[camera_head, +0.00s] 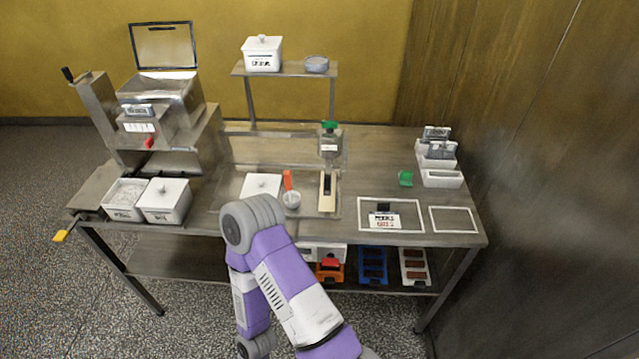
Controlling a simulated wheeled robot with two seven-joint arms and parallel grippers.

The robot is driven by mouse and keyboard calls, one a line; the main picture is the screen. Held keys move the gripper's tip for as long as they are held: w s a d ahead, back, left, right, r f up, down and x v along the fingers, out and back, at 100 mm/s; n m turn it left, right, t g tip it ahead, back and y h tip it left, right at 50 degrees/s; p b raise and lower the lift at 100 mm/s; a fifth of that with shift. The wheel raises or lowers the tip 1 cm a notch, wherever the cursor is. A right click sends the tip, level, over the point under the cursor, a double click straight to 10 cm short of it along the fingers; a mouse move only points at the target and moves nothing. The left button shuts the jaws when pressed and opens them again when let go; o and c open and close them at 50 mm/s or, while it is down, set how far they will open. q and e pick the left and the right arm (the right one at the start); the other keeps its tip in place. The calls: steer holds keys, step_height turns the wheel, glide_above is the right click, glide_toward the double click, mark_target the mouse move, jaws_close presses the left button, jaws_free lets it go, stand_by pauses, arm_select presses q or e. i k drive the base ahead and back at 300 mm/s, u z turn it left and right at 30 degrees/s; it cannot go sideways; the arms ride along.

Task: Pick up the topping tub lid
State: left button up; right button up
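Several white lids with small knobs show, and I cannot tell for certain which is the topping tub lid. One white square lid (261,185) lies flat on the bench, left of the middle. Another lid (166,188) sits on a closed white tub (168,211) at the left front. Beside that tub stands an open white tub (121,213) with pale contents. A third lid (262,42) is on the labelled white tub (262,61) on the raised shelf. One purple and white arm of mine is bent in front of the bench. Neither gripper is visible.
A metal machine (165,115) stands at the left back. A green-topped jar (329,145), an orange-handled tool (288,180) and a small cup (292,200) are near the flat lid. White frames (453,220) and small bins (441,178) occupy the right. A wooden wall closes that side.

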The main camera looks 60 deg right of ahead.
mark_target(254, 184)
steer(key=z, duration=0.95)
steer(key=i, duration=0.45)
